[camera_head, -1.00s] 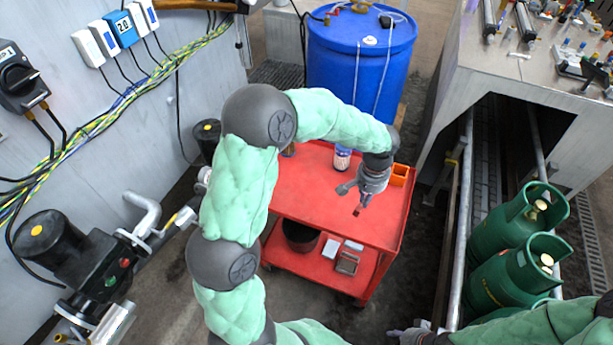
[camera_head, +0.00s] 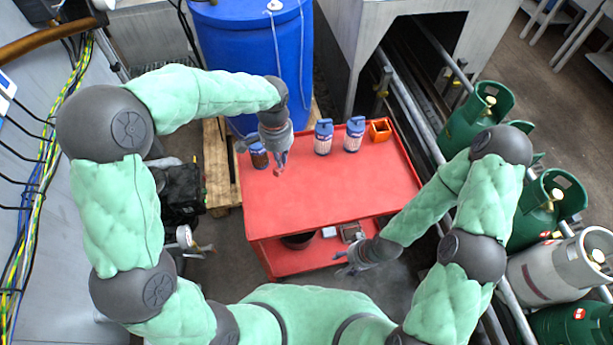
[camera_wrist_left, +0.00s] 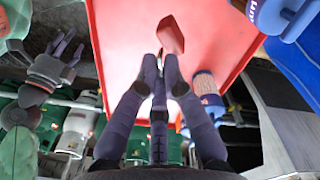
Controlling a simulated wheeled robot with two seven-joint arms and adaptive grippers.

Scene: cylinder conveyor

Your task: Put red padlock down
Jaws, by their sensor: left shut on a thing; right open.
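The red padlock (camera_wrist_left: 171,36) hangs from my left gripper in the left wrist view, with its shackle end between the fingertips. In the head view it is a tiny red spot (camera_head: 277,172) at the fingertips. My left gripper (camera_head: 280,163) is shut on it, over the left part of the red cart top (camera_head: 330,190). The height of the padlock above the cart is hard to tell. My right gripper (camera_head: 347,262) is open and empty by the cart's front edge; it also shows in the left wrist view (camera_wrist_left: 66,50).
Two blue-lidded containers (camera_head: 323,138) (camera_head: 354,135) and an orange bin (camera_head: 380,130) stand along the cart's back edge. A brown jar (camera_head: 259,157) is beside my left gripper. The cart's middle and right are clear. A blue barrel (camera_head: 250,60) stands behind; green gas cylinders (camera_head: 475,115) are right.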

